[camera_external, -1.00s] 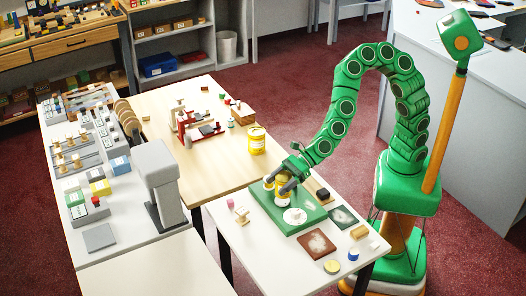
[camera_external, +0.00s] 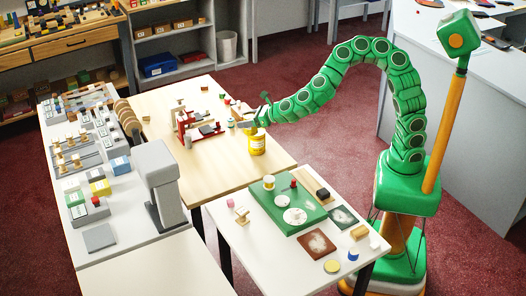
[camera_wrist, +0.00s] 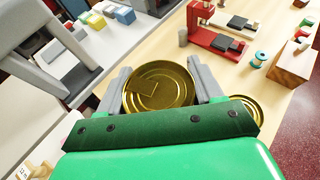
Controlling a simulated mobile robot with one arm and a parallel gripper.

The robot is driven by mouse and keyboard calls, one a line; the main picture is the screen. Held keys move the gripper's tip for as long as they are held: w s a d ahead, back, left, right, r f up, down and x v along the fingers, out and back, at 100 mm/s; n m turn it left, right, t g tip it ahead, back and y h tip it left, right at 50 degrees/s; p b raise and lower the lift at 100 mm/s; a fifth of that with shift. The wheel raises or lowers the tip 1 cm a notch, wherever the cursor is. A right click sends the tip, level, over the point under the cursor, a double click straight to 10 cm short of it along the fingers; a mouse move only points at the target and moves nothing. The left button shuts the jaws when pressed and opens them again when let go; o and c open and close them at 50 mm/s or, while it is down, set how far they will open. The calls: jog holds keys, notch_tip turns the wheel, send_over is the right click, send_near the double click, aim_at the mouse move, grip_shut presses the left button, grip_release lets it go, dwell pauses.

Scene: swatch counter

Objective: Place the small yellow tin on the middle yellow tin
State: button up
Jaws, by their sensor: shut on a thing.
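My gripper (camera_external: 249,121) is over the wooden table, shut on a yellow tin. In the wrist view the held tin (camera_wrist: 158,88) shows its round gold lid with a pull tab between the two grey fingers. In the external view it is mostly hidden by the gripper. A larger-looking yellow tin (camera_external: 257,147) stands upright on the table close to the gripper. A gold lid (camera_wrist: 248,104) beside the held tin is partly covered by my gripper body. Another small yellow and white tin (camera_external: 268,184) stands on the green board. I cannot tell whether the held tin touches the standing one.
The green board (camera_external: 285,225) also bears white discs and a red knob. A red frame device (camera_external: 184,124) stands left of the gripper, with a wooden block and small spools nearby. A grey machine (camera_external: 157,175) stands at the left. The front of the wooden table (camera_external: 215,170) is clear.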

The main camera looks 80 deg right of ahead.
jog(key=w+d+f+m+h, duration=0.1)
jog(key=d+m+h, duration=0.25)
jog(key=d, duration=1.05)
jog(key=shift+h, duration=0.25)
jog(key=shift+w+d+f, duration=0.1)
jog(key=shift+f, duration=1.95)
jog(key=shift+w+d+f, duration=0.1)
jog(key=shift+f, duration=1.9)
jog(key=shift+f+g, duration=0.15)
jog(key=shift+g, duration=0.15)
jog(key=o, duration=1.3)
jog(key=shift+c, duration=0.2)
jog(key=shift+r, duration=0.2)
